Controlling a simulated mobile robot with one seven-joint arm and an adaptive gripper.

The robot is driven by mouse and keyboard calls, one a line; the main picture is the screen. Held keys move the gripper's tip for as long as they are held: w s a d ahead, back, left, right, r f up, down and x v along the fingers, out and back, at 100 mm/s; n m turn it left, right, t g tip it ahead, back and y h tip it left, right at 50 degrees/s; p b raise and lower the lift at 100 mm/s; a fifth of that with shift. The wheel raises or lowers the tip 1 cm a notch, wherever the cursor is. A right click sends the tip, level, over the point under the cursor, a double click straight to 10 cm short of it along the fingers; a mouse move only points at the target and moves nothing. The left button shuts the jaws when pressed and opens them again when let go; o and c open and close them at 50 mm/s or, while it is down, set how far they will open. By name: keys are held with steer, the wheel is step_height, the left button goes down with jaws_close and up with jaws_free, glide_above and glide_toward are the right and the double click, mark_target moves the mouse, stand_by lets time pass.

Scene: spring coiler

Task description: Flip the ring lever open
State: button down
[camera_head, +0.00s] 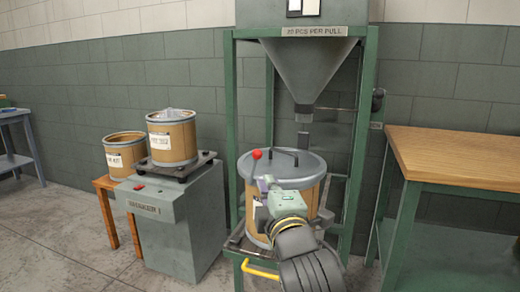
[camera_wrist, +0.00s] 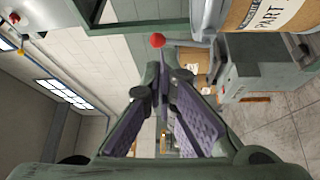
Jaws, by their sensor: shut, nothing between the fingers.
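The ring lever shows as a red ball knob (camera_head: 256,154) at the left front of the grey ring on the lidded drum (camera_head: 290,215); only a short piece of its arm shows. In the wrist view the red knob (camera_wrist: 157,40) lies just beyond my fingertips. My gripper (camera_head: 264,183) is in front of the drum, a little below the knob. In the wrist view my gripper (camera_wrist: 158,72) is shut and empty, and its fingertips look close to the lever. I cannot tell whether they touch it.
The drum stands on a green frame under a hopper (camera_head: 308,60), with a yellow handle (camera_head: 260,271) low in front. Left is a grey shaker (camera_head: 170,220) bearing another drum (camera_head: 172,137), beside an open drum (camera_head: 125,153). A wood-topped bench (camera_head: 455,155) stands right.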

mark_target(256, 157)
steer(key=p+x, duration=0.5)
steer(key=x, duration=0.5)
steer(key=shift+a, duration=0.1)
steer(key=shift+w+a+r, duration=0.15)
steer(key=shift+a+r, duration=0.05)
steer(key=shift+r, duration=0.05)
steer(key=shift+w+a+r+n+g+p, duration=0.2)
steer(key=shift+w+a+p, duration=0.1)
steer(key=shift+a+p, duration=0.1)
steer(key=shift+w+a+r+n+g+p, duration=0.2)
steer(key=shift+w+a+p, duration=0.1)
steer(key=shift+a, duration=0.1)
